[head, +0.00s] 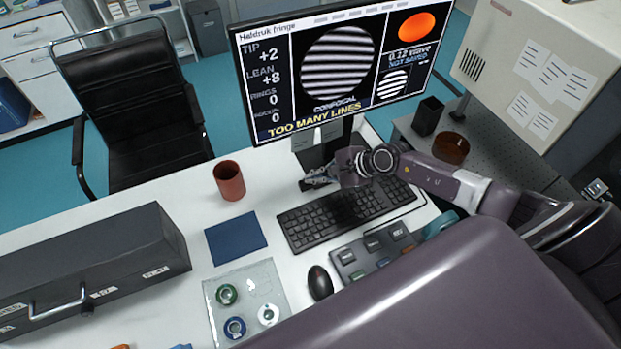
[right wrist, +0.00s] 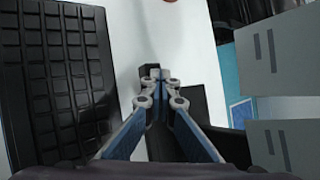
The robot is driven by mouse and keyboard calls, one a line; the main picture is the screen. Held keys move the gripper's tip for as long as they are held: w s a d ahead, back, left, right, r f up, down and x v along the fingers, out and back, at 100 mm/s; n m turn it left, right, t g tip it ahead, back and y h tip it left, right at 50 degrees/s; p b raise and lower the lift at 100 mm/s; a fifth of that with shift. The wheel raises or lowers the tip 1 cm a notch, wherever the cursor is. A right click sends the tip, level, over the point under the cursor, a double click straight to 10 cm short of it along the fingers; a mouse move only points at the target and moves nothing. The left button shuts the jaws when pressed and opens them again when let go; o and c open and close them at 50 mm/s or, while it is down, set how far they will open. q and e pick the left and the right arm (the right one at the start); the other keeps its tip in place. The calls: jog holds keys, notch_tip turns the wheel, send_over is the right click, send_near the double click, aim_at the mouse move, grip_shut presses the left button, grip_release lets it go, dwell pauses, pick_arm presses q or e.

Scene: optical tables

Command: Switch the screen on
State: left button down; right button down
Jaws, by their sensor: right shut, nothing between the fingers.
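The screen (head: 345,65) is lit in the head view. It shows striped circles, an orange disc, numbers and the yellow words "TOO MANY LINES". Its dark stand (head: 327,145) rises from the back of the white desk. My right gripper (head: 308,183) is low in front of the stand, at the back left of the keyboard (head: 345,213). The right wrist view shows its fingers (right wrist: 156,73) together and empty, with the keyboard (right wrist: 55,75) to their left. I cannot make out a power button on the screen. My left gripper is not in view.
A red-brown mug (head: 229,181) and a blue mat (head: 235,239) are left of the keyboard. A black mouse (head: 319,282), a grey button box (head: 373,252) and a glass-like tray (head: 262,285) are nearer. A long dark case (head: 90,265) fills the left.

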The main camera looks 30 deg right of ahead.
jog(key=shift+s+f, duration=0.1)
dwell(0.4)
jog(key=shift+r, duration=0.3)
notch_tip(320, 180, up, 6)
jog(key=p, duration=0.4)
jog(key=shift+p, duration=0.3)
